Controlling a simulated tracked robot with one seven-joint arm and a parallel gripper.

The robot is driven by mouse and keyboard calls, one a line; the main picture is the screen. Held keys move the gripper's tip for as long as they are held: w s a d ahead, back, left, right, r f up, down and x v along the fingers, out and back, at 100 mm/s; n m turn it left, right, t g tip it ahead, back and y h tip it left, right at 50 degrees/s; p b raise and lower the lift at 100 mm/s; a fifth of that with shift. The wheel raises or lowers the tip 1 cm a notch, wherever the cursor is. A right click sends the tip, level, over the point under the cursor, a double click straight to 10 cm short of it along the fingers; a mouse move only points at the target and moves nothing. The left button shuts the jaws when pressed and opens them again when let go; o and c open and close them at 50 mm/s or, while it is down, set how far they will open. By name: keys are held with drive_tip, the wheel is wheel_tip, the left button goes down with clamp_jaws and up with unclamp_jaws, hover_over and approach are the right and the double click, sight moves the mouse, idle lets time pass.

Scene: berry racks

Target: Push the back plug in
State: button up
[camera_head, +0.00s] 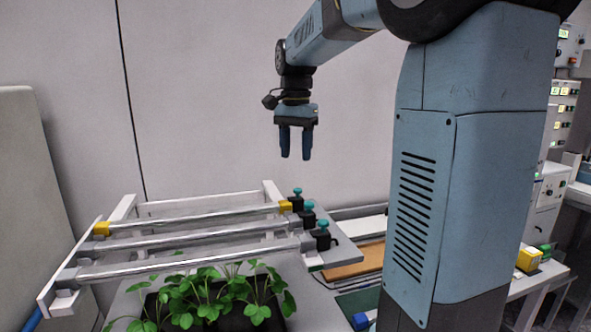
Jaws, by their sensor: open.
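My gripper (296,156) hangs in the air above the back right of the rack, fingers pointing down, with a narrow empty gap between them. Three rails (185,240) run across the white rack. The back rail has a yellow end piece (285,207) at its right and another (101,229) at its left. Black fittings with teal tops stand at the rails' right ends: a back one (297,197), a middle one (308,213) and a front one (322,237). My gripper is well above them, touching nothing. I cannot tell which part is the plug or how deep it sits.
Leafy green plants (215,297) grow in a dark tray in front of the rack. An orange-brown board (355,262) lies to the right. A yellow box (528,258) sits on a table at far right. A pale wall stands behind, and the air around my gripper is clear.

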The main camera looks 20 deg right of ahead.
wheel_tip(320, 180, up, 5)
drive_tip(key=shift+f, duration=0.2)
idle(0.5)
drive_tip(key=s+a+f+n+t, duration=0.1)
drive_tip(key=s+f+n+t, duration=0.1)
drive_tip(key=s, duration=0.5)
drive_tip(key=s+a+f+n+t, duration=0.1)
drive_tip(key=s+f+n, duration=0.3)
drive_tip(key=s+f, duration=0.2)
drive_tip(key=s+a+f+n+t, duration=0.1)
drive_tip(key=s+f+n, duration=0.3)
drive_tip(key=s, duration=0.5)
drive_tip(key=shift+s+a+f+t, duration=0.25)
drive_tip(key=shift+s+t, duration=0.15)
drive_tip(key=shift+t, duration=0.4)
drive_tip(key=shift+c, duration=0.7)
drive_tip(key=shift+d, duration=0.1)
